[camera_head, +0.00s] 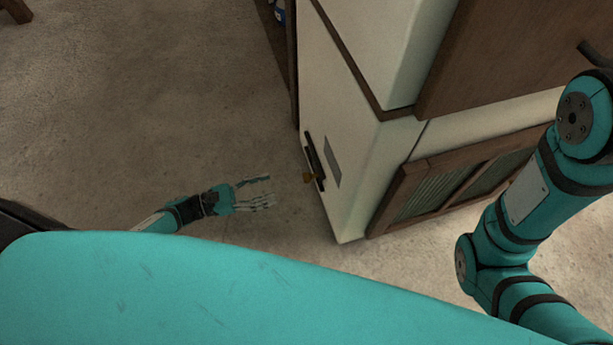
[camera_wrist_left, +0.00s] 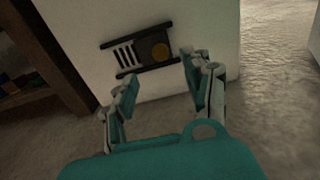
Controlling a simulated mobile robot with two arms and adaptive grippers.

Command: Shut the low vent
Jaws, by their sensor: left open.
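The low vent (camera_head: 315,158) is on the narrow side of the white block, near the floor. In the left wrist view the vent (camera_wrist_left: 123,55) has two dark rails, with pale slots showing at its left part. My right gripper is out of view.
The white block (camera_head: 345,85) has a brown-framed panel (camera_head: 455,182) low on its right face. A dark wooden shelf (camera_wrist_left: 35,55) stands left of the vent in the wrist view. Open floor (camera_head: 150,110) lies left of the block. My right arm is at the right.

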